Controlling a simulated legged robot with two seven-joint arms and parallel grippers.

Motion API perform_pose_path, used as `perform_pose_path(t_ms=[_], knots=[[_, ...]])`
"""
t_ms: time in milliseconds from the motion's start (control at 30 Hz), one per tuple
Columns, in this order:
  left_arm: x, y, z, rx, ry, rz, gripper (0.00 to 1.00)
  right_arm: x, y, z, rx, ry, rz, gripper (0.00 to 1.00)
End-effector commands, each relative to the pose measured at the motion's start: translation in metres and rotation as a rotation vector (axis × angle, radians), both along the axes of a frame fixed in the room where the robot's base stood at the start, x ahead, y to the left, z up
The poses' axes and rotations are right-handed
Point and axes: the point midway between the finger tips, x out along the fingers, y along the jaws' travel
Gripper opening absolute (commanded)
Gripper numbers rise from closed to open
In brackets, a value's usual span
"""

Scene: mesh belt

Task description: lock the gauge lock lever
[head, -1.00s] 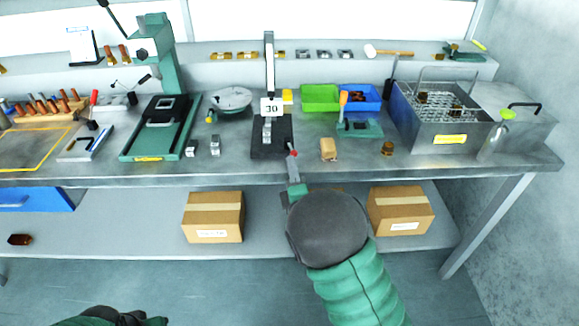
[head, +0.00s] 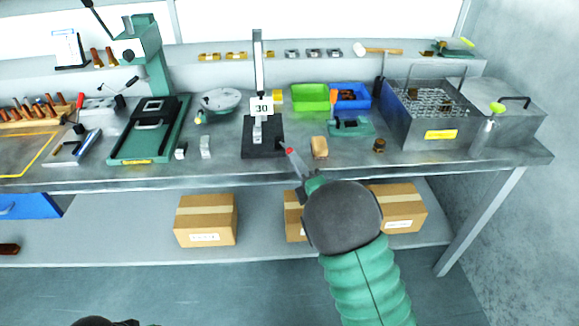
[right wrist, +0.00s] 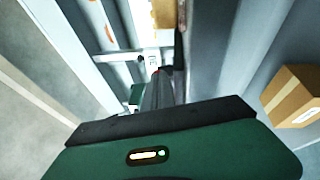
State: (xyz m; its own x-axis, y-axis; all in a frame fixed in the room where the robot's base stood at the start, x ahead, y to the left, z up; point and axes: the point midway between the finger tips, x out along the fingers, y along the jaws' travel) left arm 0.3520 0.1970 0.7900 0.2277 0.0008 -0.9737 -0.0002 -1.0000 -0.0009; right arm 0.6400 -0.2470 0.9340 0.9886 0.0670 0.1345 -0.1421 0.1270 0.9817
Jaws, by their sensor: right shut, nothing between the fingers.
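The gauge stands on the bench with a dark base (head: 263,149), an upright column (head: 258,70) and a white card marked 30 (head: 261,107). A short dark lever with a red tip (head: 289,151) sticks out at the base's right front corner. My right gripper (head: 294,158) is shut and empty, with its fingertips at the red tip. Whether they touch is unclear. In the right wrist view, a bit of red (right wrist: 155,71) shows just beyond the narrow fingers (right wrist: 158,88). Only a dark part of my left arm shows at the bottom edge; its gripper is out of view.
A tan block (head: 319,147) and a small brown piece (head: 379,145) lie right of the gauge. Green (head: 310,105) and blue (head: 369,108) bins stand behind. A metal basket tank (head: 423,135) is farther right. Cardboard boxes (head: 206,219) sit on the lower shelf.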

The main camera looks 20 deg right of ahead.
Motion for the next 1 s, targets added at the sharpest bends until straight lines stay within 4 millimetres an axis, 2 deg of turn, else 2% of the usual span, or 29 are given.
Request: perform_pose_path(t_ms=[200,500,1000], knots=[[0.0,0.0,-0.012,0.0,0.0,0.0,0.41,0.006,-0.019,-0.002,0.0,-0.001,-0.003,0.0],[0.0,0.0,-0.021,0.0,0.0,0.0,0.41,0.015,-0.036,-0.001,0.0,-0.001,-0.001,0.0],[0.0,0.0,-0.025,0.0,0.0,0.0,0.41,0.021,-0.044,0.0,0.0,0.0,-0.001,0.0]])
